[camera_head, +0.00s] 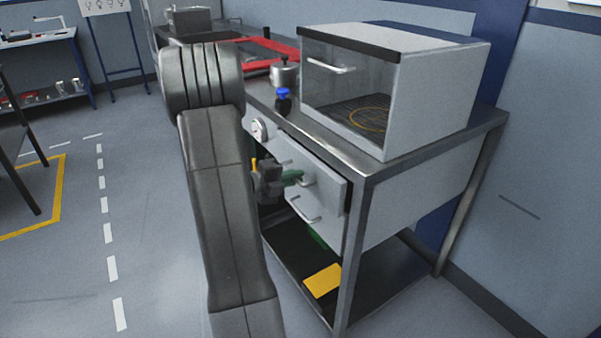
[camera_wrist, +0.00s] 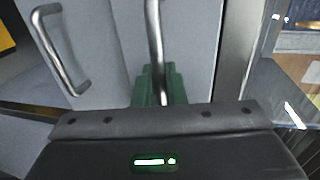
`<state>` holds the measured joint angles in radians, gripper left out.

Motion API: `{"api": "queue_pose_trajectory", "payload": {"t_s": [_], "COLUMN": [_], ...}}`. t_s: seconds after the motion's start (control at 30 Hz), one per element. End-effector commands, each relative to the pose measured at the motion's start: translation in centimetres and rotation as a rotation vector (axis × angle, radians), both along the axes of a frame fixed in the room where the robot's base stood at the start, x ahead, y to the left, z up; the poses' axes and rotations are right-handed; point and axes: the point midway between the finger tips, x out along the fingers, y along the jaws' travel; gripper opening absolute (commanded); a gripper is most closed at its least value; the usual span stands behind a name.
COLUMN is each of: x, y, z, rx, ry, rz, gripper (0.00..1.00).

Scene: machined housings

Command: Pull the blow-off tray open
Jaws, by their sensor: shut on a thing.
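My gripper (camera_head: 296,178) is at the grey front panel under the bench top, with its green fingers closed around the upper bar handle (camera_head: 309,182). In the wrist view the green fingers (camera_wrist: 160,88) are around this metal handle (camera_wrist: 155,40), and the panel face is close. A second bar handle (camera_head: 304,211) lies lower on the front and is free; it also shows in the wrist view (camera_wrist: 60,50). The panel (camera_head: 328,188) stands out somewhat from the bench frame at its right edge. No label tells which front is the blow-off tray. My arm hides the left part of the bench.
On the bench top (camera_head: 350,158) stand a glass-fronted cabinet (camera_head: 430,95), a blue-capped bottle (camera_head: 283,98), a metal pot (camera_head: 284,74) and a red frame (camera_head: 270,48). A round gauge (camera_head: 259,130) is on the bench front. A yellow item (camera_head: 323,281) lies on the lower shelf.

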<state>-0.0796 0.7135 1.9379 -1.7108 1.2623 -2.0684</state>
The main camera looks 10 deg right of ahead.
Motion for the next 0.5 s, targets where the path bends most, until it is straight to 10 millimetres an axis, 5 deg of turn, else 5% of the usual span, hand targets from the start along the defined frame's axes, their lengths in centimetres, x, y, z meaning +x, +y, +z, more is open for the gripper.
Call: {"api": "queue_pose_trajectory", "payload": {"t_s": [0.5], "x": [-4.7], "y": [13.3], "z": [0.6], "rx": [-0.001], "ry": [0.006], "rz": [0.008], "gripper": [0.0]}}
